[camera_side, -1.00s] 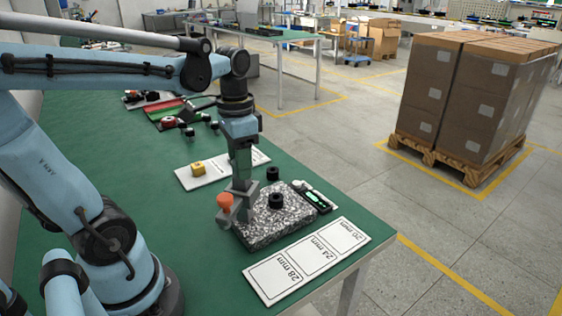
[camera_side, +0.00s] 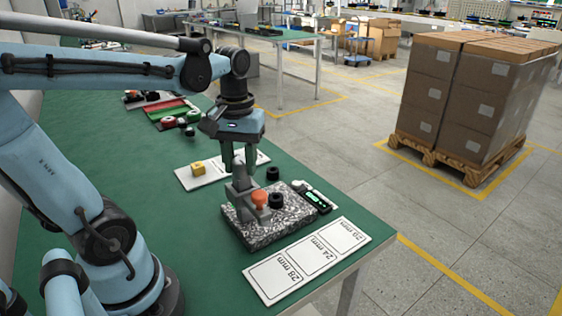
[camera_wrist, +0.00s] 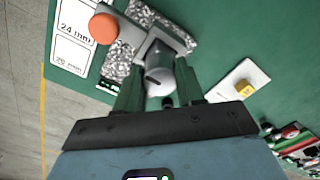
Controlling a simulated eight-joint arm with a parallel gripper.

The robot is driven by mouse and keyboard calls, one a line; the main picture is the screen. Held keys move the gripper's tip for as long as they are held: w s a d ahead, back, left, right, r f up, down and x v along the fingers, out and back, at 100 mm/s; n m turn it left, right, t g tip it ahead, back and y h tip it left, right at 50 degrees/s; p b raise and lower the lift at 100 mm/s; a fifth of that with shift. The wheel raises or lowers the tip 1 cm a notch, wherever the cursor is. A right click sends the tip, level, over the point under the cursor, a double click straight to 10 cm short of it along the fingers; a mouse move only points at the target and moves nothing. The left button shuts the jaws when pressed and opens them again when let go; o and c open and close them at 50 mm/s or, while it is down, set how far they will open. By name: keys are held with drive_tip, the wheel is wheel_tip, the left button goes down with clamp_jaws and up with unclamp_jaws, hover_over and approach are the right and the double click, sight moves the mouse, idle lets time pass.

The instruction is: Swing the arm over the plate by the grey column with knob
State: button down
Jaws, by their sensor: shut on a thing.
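The speckled granite plate (camera_side: 255,235) lies on the green bench in the side view and shows partly in the wrist view (camera_wrist: 118,62). The grey column with knob (camera_side: 240,188) stands at its back left part. My gripper (camera_side: 237,170) is above it, fingers pointing down and shut on its round grey top (camera_wrist: 160,78). A grey arm (camera_wrist: 172,35) reaches from the column and ends in an orange round cap (camera_side: 260,199). The cap is above the plate in the side view, close beside a black ring (camera_side: 277,200). The gap between cap and ring is hard to judge.
Another black ring (camera_side: 273,174) is behind the plate. A device with a green display (camera_side: 315,200) sits at its right. A white card marked 28, 24 and 20 mm (camera_side: 307,262) lies in front. A white board with a yellow block (camera_side: 198,168) is behind left.

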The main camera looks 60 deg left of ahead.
drive_tip(key=n, duration=0.4)
drive_tip(key=shift+n, duration=0.3)
drive_tip(key=n, duration=0.4)
drive_tip(key=shift+n, duration=0.3)
drive_tip(key=n, duration=0.4)
drive_tip(key=shift+n, duration=2.4)
drive_tip(key=c, duration=0.7)
unclamp_jaws()
drive_tip(key=shift+r, duration=0.15)
wheel_tip(320, 180, up, 12)
